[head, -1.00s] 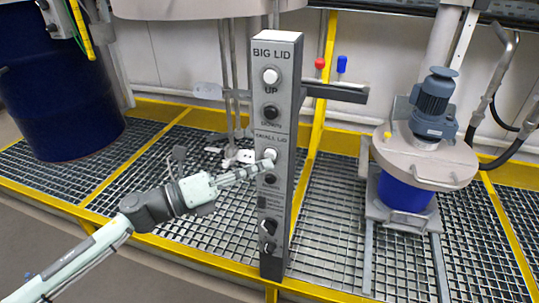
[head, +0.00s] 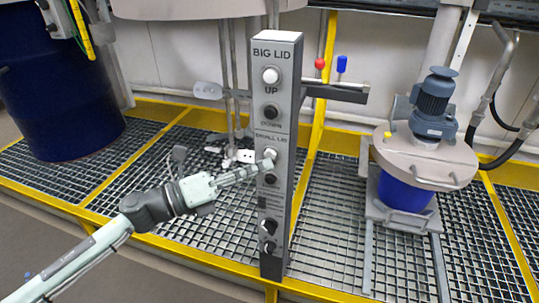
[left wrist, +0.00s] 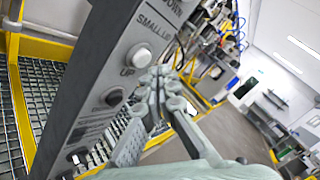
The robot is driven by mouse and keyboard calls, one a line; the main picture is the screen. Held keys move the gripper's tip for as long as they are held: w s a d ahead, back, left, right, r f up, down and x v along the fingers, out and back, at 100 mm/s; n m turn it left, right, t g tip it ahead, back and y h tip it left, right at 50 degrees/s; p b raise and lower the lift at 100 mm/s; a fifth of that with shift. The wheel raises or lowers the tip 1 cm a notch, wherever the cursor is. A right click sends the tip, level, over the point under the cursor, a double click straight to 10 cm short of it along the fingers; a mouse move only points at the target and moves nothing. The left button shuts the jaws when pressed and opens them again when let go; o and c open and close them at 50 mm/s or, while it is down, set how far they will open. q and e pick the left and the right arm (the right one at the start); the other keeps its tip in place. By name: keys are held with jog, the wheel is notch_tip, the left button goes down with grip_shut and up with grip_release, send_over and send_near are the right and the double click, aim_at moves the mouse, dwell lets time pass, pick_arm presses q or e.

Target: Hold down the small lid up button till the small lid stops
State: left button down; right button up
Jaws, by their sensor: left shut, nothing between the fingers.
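The control post (head: 281,60) stands upright in the middle of the head view, with a BIG LID section above a SMALL LID section. The small lid up button (head: 271,153) is white and round; it also shows in the left wrist view (left wrist: 139,57) above the word UP. My left gripper (head: 267,164) is shut and empty, its tips at the lower edge of this button. I cannot tell whether they touch it or how far it is pressed. The small lid (head: 424,160) with a blue motor sits over a small blue drum (head: 404,194) at the right. My right gripper is not in view.
The big lid up button (head: 271,75) and a dark button (head: 270,112) are higher on the post. More dark controls (head: 269,227) are lower. A large blue drum (head: 60,90) stands at the left. Yellow-edged grating (head: 335,215) surrounds the post.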

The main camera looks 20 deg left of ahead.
pick_arm(q)
jog(key=shift+w, duration=0.2)
jog(key=shift+w, duration=0.25)
